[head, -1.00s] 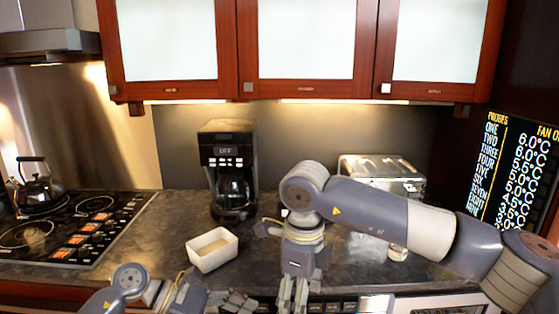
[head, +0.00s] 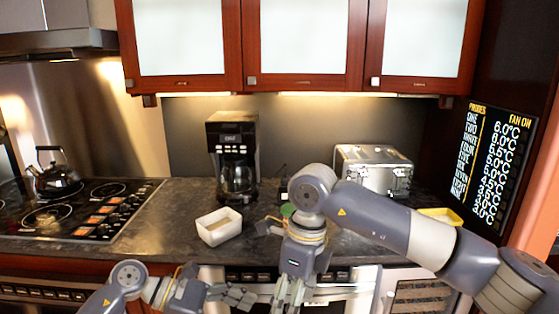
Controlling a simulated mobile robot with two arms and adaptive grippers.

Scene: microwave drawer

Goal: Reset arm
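My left arm comes in low at the left, and its gripper (head: 244,298) points right in front of the counter's front edge. Its fingers look parted, with nothing seen between them. My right arm reaches in from the right, bent at a joint over the counter. Its gripper (head: 290,303) points down beside the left gripper, and its fingers look parted and empty. The lowest tips are at the bottom edge of the picture. Both grippers are in front of the appliance fronts below the counter. I cannot tell whether they touch these.
A white rectangular bowl (head: 219,226) stands on the dark counter (head: 160,225), before a coffee maker (head: 234,160). A toaster (head: 373,168) and a yellow container (head: 441,217) are at the right. A kettle (head: 55,178) sits on the stove (head: 70,220). Cabinets (head: 302,83) hang above.

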